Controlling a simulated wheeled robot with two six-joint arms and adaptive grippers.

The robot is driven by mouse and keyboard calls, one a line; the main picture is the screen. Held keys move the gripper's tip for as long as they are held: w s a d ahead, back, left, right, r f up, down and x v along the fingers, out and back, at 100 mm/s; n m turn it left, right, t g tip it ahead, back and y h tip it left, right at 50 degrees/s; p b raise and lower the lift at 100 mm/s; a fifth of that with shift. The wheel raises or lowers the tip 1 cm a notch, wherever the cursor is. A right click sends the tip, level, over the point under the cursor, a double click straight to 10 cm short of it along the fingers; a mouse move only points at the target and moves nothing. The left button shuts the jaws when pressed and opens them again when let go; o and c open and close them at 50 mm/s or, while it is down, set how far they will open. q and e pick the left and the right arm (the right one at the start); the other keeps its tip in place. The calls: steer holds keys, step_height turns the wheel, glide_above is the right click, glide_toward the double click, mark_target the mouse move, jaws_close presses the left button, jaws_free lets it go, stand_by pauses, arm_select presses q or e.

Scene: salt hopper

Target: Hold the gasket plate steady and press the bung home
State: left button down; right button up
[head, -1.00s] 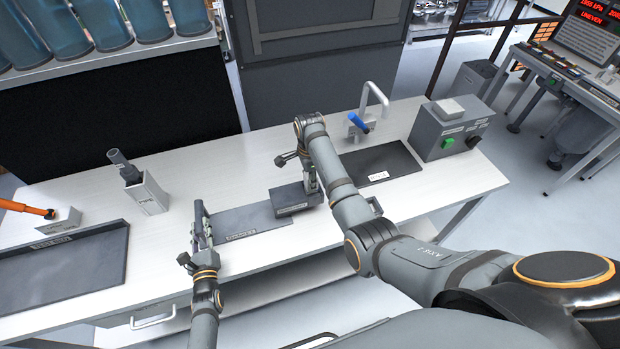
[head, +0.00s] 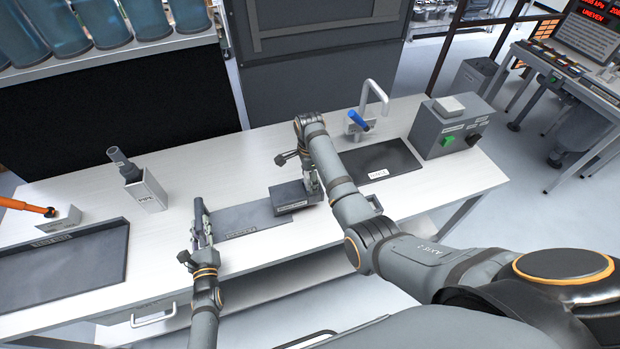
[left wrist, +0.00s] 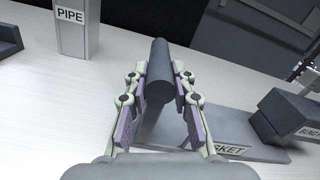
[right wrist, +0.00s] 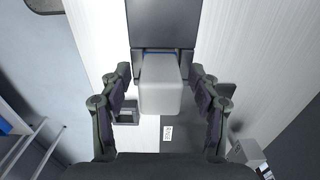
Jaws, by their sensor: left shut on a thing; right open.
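My left gripper (left wrist: 160,86) is shut on a dark upright cylinder (left wrist: 160,68). The cylinder stands at the left end of a flat grey plate labelled GASKET (head: 250,219); whether they are joined is hidden. This gripper also shows in the head view (head: 202,222). My right gripper (right wrist: 161,90) is open, its fingers on either side of a light grey block (right wrist: 160,88) without visible contact. The block meets a dark box (right wrist: 162,25) with a thin blue line between. The dark box, labelled BUNG (left wrist: 285,112), stands at the right end of the plate. Neither view clearly identifies the bung.
A PIPE holder (head: 146,193) stands at the back left, beside a dark tray (head: 62,268). A dark mat (head: 383,160), a blue-handled tap (head: 358,122) and a box with a green control (head: 450,128) are to the right. White tabletop is free behind the plate.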

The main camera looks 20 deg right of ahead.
arm_select(q)
steer(key=shift+s+f, duration=0.3)
steer(key=shift+f, duration=0.3)
arm_select(e)
step_height(320, 180, up, 8)
steer(key=shift+s+f, duration=0.15)
steer(key=shift+f, duration=0.05)
arm_select(q)
steer(key=c, duration=1.4)
jaws_free()
steer(key=o, duration=0.4)
steer(key=shift+w, duration=0.25)
steer(key=shift+c, duration=0.2)
arm_select(e)
steer(key=shift+w+f, duration=0.15)
steer(key=shift+w, duration=0.05)
arm_select(q)
steer(key=shift+r, duration=0.15)
steer(key=s, duration=1.1)
steer(key=shift+a, duration=0.1)
arm_select(e)
steer(key=shift+s, duration=0.15)
arm_select(q)
steer(key=shift+s, duration=0.45)
